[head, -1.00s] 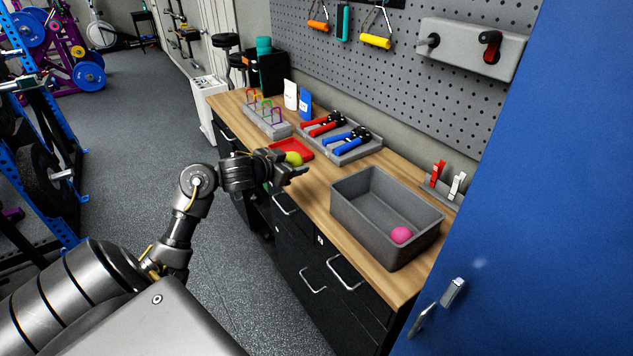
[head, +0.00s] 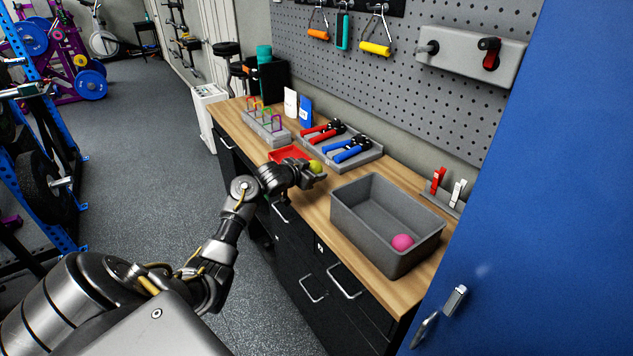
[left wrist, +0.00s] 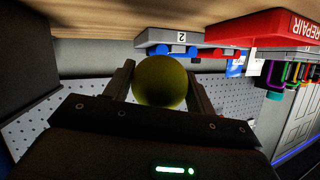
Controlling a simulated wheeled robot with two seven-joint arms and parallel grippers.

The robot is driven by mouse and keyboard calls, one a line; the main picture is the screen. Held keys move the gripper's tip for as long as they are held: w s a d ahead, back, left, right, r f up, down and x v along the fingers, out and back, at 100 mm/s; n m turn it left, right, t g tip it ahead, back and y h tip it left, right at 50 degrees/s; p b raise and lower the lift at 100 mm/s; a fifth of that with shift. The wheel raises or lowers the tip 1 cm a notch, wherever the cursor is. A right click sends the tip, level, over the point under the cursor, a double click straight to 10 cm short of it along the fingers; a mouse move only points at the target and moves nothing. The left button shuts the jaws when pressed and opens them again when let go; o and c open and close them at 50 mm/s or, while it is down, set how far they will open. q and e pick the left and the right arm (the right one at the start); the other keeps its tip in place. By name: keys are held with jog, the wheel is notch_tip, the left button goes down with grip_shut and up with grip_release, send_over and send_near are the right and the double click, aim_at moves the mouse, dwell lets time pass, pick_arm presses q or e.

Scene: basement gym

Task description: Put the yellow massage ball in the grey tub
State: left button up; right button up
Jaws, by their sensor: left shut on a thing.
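The yellow massage ball (head: 315,166) is between the fingers of my left gripper (head: 312,174), which is shut on it. The ball also shows in the left wrist view (left wrist: 160,81), with a finger on each side. My left gripper is above the bench, left of the grey tub and near the red tray. The grey tub (head: 365,228) stands open on the bench, with a pink ball (head: 402,242) inside at its near right corner. My right gripper is not in view.
A red tray (head: 284,153) lies behind my left gripper on the wooden bench (head: 318,205). A grey tray with red grips and blue grips (head: 347,150) stands beyond it. A clip holder (head: 455,206) is right of the tub, and a blue door (head: 530,190) bounds the right.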

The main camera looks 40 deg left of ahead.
aim_at(315, 188)
pick_arm(q)
jog(key=shift+w+a+f, duration=0.1)
jog(key=shift+w+f, duration=0.5)
jog(key=shift+f, duration=0.05)
jog(key=f+p, duration=0.2)
jog(key=f, duration=0.1)
jog(key=shift+w+a+f, duration=0.1)
jog(key=shift+w+f, duration=0.05)
jog(key=shift+w, duration=0.2)
jog(key=shift+f, duration=0.1)
jog(key=shift+f+b, duration=0.3)
jog(key=o, duration=1.1)
jog(key=shift+r, duration=0.1)
jog(key=shift+c, duration=0.2)
